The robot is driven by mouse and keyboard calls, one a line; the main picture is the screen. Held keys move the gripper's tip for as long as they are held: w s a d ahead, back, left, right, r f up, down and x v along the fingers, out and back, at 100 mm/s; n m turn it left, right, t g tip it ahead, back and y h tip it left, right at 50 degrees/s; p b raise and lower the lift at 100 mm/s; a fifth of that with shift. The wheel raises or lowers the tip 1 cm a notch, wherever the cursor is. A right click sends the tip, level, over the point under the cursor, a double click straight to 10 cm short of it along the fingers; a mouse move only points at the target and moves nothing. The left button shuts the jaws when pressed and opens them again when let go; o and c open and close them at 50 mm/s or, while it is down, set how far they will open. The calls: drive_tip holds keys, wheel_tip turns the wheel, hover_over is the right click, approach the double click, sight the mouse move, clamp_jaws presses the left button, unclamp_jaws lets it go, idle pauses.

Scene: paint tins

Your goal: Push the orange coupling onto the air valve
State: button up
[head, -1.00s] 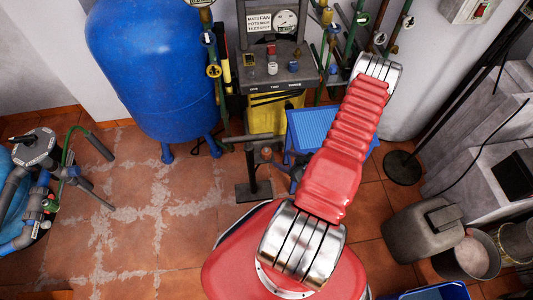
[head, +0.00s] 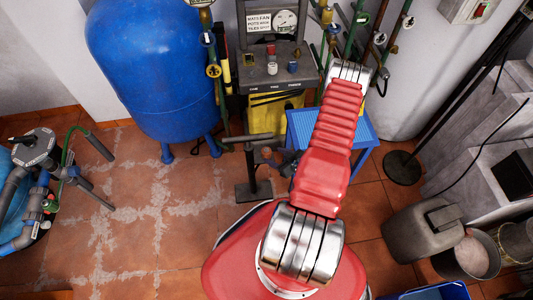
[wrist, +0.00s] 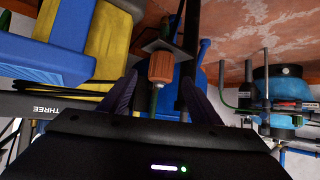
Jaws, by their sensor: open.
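The orange coupling (wrist: 160,66) shows in the wrist view as a ribbed orange-brown cylinder with a pale end. It lies in line with the gap between the dark fingers of my gripper (wrist: 159,77). My gripper is open; whether the coupling is truly between the fingers or beyond them I cannot tell. In the head view a small orange-brown piece (head: 267,153) shows by the dark stand, probably the same coupling. I cannot tell which fitting is the air valve.
A dark stand (head: 254,188) stands on the tiled floor. A blue table (head: 362,127) is close to my arm. A big blue tank (head: 150,65), a panel with knobs (head: 270,70) and a yellow bin (head: 268,115) are behind. Open floor lies to the left.

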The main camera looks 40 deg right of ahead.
sight(270, 154)
drive_tip(key=shift+x, duration=0.95)
drive_tip(key=shift+w+f, duration=0.1)
drive_tip(key=shift+x, duration=2.55)
drive_tip(key=shift+a, duration=0.15)
drive_tip(key=shift+c, duration=0.4)
drive_tip(key=c, duration=1.1)
